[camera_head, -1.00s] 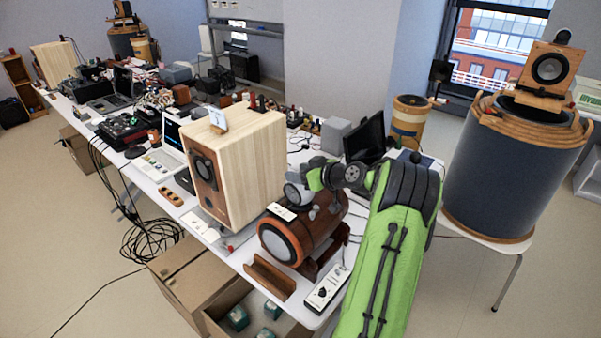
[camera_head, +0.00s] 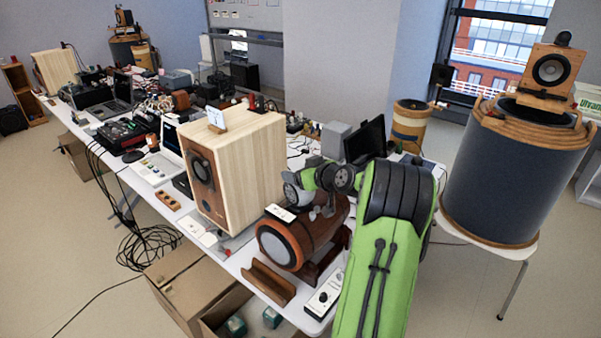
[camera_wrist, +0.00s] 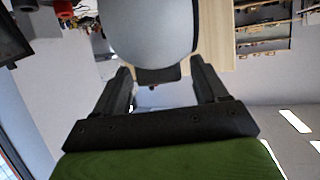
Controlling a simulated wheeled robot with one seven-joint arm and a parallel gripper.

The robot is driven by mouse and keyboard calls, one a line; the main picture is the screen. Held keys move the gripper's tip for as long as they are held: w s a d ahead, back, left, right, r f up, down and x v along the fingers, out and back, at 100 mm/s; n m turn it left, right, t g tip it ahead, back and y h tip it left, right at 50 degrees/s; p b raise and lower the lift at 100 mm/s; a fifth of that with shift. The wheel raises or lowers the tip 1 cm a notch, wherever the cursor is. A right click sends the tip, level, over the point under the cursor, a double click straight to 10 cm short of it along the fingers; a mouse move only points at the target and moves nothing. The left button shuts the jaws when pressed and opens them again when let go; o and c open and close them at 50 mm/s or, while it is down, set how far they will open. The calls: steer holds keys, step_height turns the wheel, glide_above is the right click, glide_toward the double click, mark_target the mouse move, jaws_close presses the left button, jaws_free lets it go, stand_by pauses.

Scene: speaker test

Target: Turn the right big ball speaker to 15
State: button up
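A brown wooden barrel-shaped speaker (camera_head: 318,236) lies on its side in a cradle near the table's front corner. A grey-white ball unit (camera_head: 292,193) sits at its top, partly hidden by my gripper. In the wrist view a large smooth grey ball (camera_wrist: 150,32), with a dark part at its lower edge, fills the top middle. My gripper (camera_wrist: 160,68) is open, with one finger toward each side of the ball's lower edge; I cannot tell whether they touch it. In the head view my wrist is just right of the ball. I see no readable scale.
A tall pale wooden box speaker (camera_head: 243,165) stands left of the barrel speaker. A small white control box (camera_head: 326,295) with a black knob and a wooden trough (camera_head: 269,282) lie in front. A black monitor (camera_head: 364,140) stands behind. Cardboard boxes (camera_head: 198,285) are below the table edge.

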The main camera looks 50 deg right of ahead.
steer(key=v, duration=1.5)
steer(key=shift+s+r, duration=0.2)
steer(key=shift+s, duration=0.1)
